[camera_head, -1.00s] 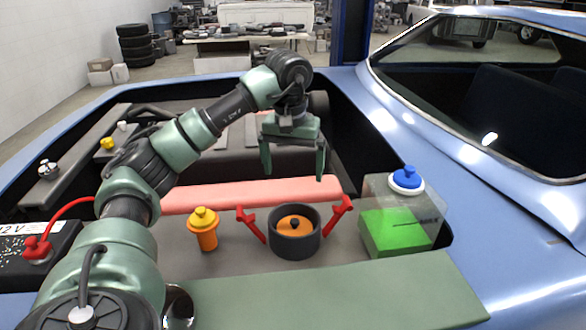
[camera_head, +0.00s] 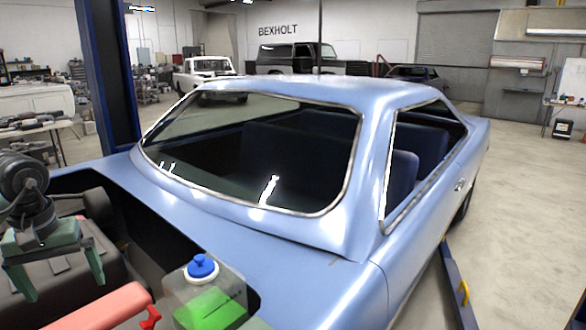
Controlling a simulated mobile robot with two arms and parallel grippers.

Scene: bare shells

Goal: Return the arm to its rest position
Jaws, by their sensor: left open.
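My left gripper (camera_head: 62,272) is at the left edge of the head view, pointing down with its two fingers spread apart. It is open and empty, above the dark engine bay of the blue car. Only the wrist and gripper of my left arm show; the rest is outside the picture. My right gripper is not in view.
A clear reservoir with green fluid (camera_head: 210,308) and a blue cap (camera_head: 202,266) stands right of the gripper. A pink bar (camera_head: 105,308) lies below it. The blue car body (camera_head: 300,265) fills the middle. A blue post (camera_head: 108,75) rises behind. Floor is clear at right.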

